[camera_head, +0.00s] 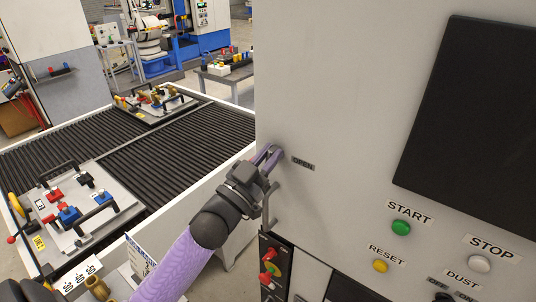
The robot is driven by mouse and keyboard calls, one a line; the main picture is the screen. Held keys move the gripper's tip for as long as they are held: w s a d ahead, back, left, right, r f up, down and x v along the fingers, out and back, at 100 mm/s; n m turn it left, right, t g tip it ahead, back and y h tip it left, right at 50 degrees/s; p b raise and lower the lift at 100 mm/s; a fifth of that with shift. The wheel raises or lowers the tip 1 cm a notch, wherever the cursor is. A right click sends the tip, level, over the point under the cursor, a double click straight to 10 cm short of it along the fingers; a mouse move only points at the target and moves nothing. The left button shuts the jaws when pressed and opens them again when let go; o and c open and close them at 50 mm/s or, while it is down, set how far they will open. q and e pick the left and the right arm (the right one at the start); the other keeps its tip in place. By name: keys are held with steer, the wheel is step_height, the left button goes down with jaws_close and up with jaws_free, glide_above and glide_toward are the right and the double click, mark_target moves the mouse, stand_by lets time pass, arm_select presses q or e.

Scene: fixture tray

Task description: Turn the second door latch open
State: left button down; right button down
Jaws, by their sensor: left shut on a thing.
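My left gripper (267,156) reaches in from the lower left to the left edge of the pale machine cabinet (330,80). Its purple fingers are shut on a door latch, just left of the OPEN label (302,162). The latch is mostly hidden by the fingers, so its angle cannot be told. A thin grey bent piece (271,203) shows just below the gripper at the cabinet edge; I cannot tell if it belongs to the latch. My right gripper is not in view.
The cabinet front carries a green START button (400,228), a yellow RESET button (380,266) and a dark panel (480,110). A roller conveyor (170,150) at left bears two fixture trays, the nearer one (125,199) close to my arm. Red knobs (268,254) sit below the gripper.

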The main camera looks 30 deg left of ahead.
arm_select(q)
steer(key=m+h, duration=0.1)
steer(key=m, duration=0.1)
steer(key=m+g+h, duration=0.1)
steer(key=m, duration=0.1)
steer(key=m+h+p, duration=0.1)
steer(key=m, duration=0.1)
steer(key=shift+d+f+g, duration=0.15)
steer(key=shift+f+g, duration=0.15)
steer(key=m, duration=0.2)
steer(key=m+g+h+p, duration=0.1)
steer(key=m, duration=0.2)
steer(key=shift+d+f+g+h, duration=0.1)
steer(key=shift+d+g+h, duration=0.05)
steer(key=shift+g+h, duration=0.15)
steer(key=m+g+p, duration=0.1)
steer(key=m, duration=0.4)
steer(key=shift+d+g+h+p, duration=0.1)
steer(key=shift+g+h+p, duration=0.2)
steer(key=shift+g+p, duration=0.1)
steer(key=shift+f+m+g+p, duration=0.2)
steer(key=shift+m+g+p, duration=0.5)
steer(key=shift+m, duration=1.1)
steer(key=c, duration=0.9)
jaws_free()
steer(key=shift+o, duration=1.4)
steer(key=shift+w, duration=0.1)
